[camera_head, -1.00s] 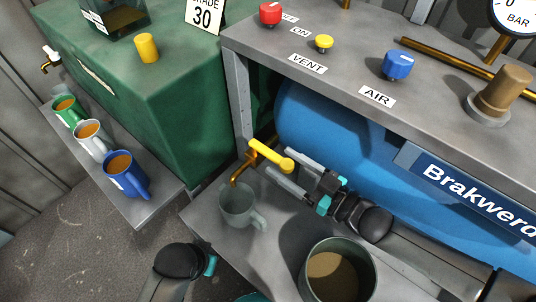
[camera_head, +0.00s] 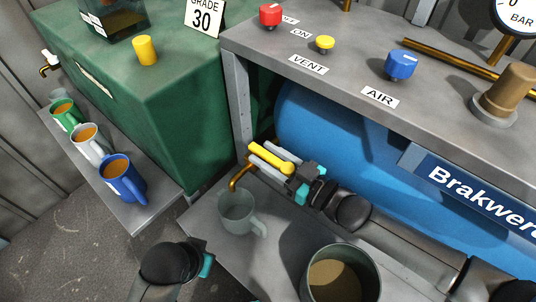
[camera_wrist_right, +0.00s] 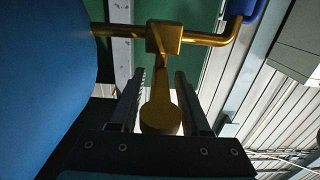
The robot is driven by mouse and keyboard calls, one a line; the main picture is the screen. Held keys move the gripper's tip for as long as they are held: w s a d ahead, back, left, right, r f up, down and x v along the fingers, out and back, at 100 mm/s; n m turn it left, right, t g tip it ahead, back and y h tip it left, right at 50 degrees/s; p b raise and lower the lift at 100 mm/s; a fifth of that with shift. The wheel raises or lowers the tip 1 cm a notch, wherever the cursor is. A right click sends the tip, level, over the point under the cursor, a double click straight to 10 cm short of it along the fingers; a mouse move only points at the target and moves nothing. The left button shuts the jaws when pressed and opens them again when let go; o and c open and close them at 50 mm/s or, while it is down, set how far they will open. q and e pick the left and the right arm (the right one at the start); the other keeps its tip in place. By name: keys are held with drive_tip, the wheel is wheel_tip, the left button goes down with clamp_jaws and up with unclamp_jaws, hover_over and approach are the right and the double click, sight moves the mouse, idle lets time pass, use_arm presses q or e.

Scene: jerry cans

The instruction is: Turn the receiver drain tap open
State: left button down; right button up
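The receiver drain tap is a brass tap (camera_head: 238,180) with a yellow lever (camera_head: 270,158), below the front left end of the blue receiver (camera_head: 330,140). The lever points right, along the spaced fingers of my right gripper (camera_head: 256,155). In the right wrist view, the lever (camera_wrist_right: 160,112) lies between the two dark fingers (camera_wrist_right: 157,80), with a gap on each side. The right gripper is open around it. A grey-green mug (camera_head: 237,212) stands below the spout. My left gripper (camera_head: 206,266) shows partly at the bottom; its fingers cannot be made out.
A large pot with brown contents (camera_head: 340,262) stands on the lower shelf, right of the mug. The bench top (camera_head: 350,40) with red, yellow and blue knobs overhangs the receiver. Several mugs stand on a side shelf (camera_head: 140,215) by the green tank (camera_head: 170,100).

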clamp_jaws()
idle(1.0)
